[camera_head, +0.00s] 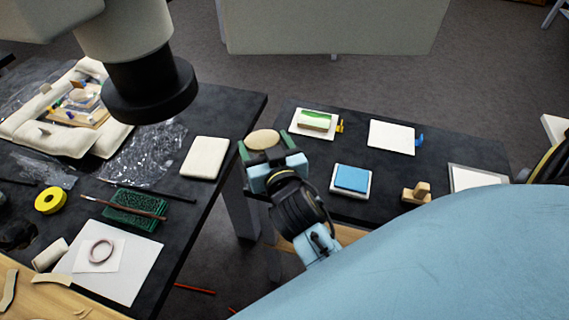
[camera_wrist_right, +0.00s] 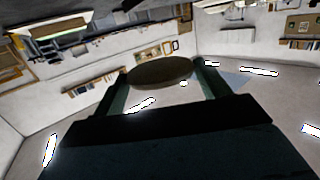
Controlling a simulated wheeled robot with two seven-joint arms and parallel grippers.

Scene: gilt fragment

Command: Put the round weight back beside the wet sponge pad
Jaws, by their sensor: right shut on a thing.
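My right gripper (camera_head: 265,144) is shut on the round weight (camera_head: 263,137), a tan disc held between its green fingers. In the head view, it is over the gap between the two dark tables, near the right table's left edge. In the right wrist view, the weight (camera_wrist_right: 161,71) shows as a dark disc between both fingers. A blue pad (camera_head: 351,177) in a white tray, which looks like the wet sponge pad, lies on the right table, to the right of and below the weight. My left gripper's fingers are out of view.
The right table (camera_head: 450,150) also bears a white tray with a green-topped block (camera_head: 314,122), a white pad with a blue clip (camera_head: 391,137) and a small wooden block (camera_head: 416,194). Dark table surface is bare around the blue pad. The left table (camera_head: 215,125) is cluttered.

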